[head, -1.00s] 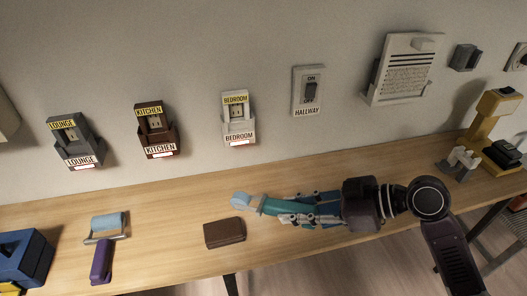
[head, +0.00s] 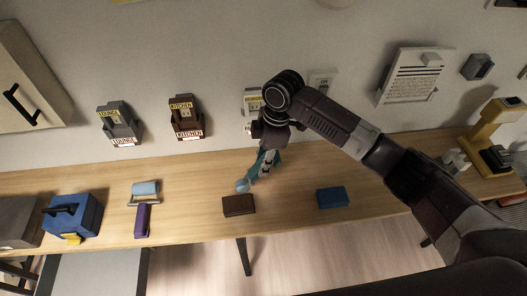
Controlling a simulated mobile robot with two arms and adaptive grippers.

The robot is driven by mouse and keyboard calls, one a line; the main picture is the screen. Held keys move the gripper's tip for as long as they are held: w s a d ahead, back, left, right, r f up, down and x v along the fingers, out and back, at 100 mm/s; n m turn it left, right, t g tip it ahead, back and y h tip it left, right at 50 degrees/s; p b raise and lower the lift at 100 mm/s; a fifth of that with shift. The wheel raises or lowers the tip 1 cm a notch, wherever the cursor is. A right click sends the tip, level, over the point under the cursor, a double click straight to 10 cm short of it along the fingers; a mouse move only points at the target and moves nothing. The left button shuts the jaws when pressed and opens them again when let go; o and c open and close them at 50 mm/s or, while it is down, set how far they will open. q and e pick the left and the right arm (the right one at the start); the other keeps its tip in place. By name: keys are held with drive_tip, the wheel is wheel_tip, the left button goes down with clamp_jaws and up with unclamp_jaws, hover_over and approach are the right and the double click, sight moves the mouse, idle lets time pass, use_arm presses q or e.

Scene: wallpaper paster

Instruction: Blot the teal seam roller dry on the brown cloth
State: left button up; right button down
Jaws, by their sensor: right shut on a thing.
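My right gripper (head: 266,163) is shut on the teal seam roller (head: 258,171), whose teal handle shows partly between the fingers. The roller's pale blue head (head: 243,185) points down and to the left. It shows just behind the brown cloth (head: 238,205), a folded dark brown block near the table's front edge. A small gap shows between head and cloth in the picture; I cannot tell the roller's height above the table. My left gripper is not in view.
A purple-handled roller (head: 142,218) and a blue toolbox (head: 72,214) lie to the left on the wooden table (head: 188,208). A blue block (head: 332,197) lies right of the cloth. Labelled holders, including a brown one (head: 186,118), hang on the wall. My right arm crosses the right side.

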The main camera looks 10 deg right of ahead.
drive_tip(key=shift+w+d, duration=0.1)
use_arm(q)
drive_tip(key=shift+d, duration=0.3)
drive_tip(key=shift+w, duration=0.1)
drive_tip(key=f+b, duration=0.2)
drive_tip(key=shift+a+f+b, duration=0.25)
drive_tip(key=shift+b, duration=0.1)
use_arm(e)
wheel_tip(320, 180, down, 6)
drive_tip(key=shift+f, duration=0.15)
drive_tip(key=shift+f, duration=1.35)
idle(1.8)
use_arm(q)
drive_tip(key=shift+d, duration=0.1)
